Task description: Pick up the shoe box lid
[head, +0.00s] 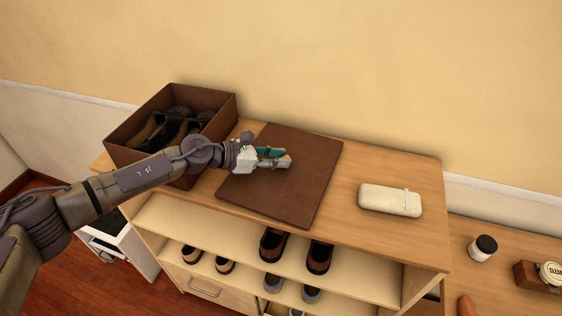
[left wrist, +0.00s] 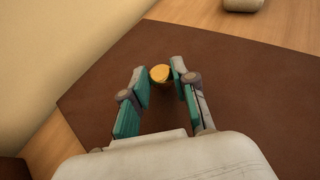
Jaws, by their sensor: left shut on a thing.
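The shoe box lid (head: 312,182) is a flat dark brown panel on the wooden cabinet top, its near corner close to the front edge. It also fills much of the left wrist view (left wrist: 240,95). A small yellowish knob (left wrist: 160,73) stands on it. My left gripper (head: 284,160) is over the lid's middle, shut on this knob. In the left wrist view the knob is between the green-padded fingertips (left wrist: 160,77). I cannot see a gap under the lid. The open brown shoe box (head: 218,118) with dark shoes in it stands to the left. My right gripper is not in view.
A cream case (head: 390,200) lies right of the lid on the cabinet top (head: 350,230). Several shoes (head: 272,244) stand on the shelves below. A lower surface at right holds a dark-lidded jar (head: 482,248) and a wooden box (head: 535,277). The wall is close behind.

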